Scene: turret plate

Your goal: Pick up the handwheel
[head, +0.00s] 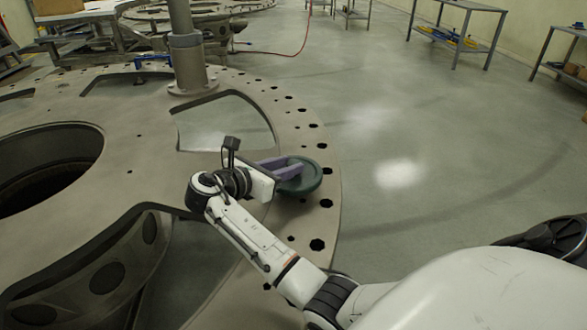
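The handwheel (308,181) is a dark green disc on the outer rim of the turret plate, near the row of holes. My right gripper (294,168) has purple fingers and reaches in from the left of the handwheel. The fingertips overlap the near-left part of the disc. I cannot tell whether they grip it or only lie over it. The fingers hide part of the handwheel's upper left side. My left gripper is not in view.
The large grey turret plate (130,115) has wide cut-outs and a big round opening at the left. A vertical post (187,62) stands on it. Open floor (430,150) lies to the right. Metal tables (468,6) stand at the back, and a red cable (285,53) crosses the floor.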

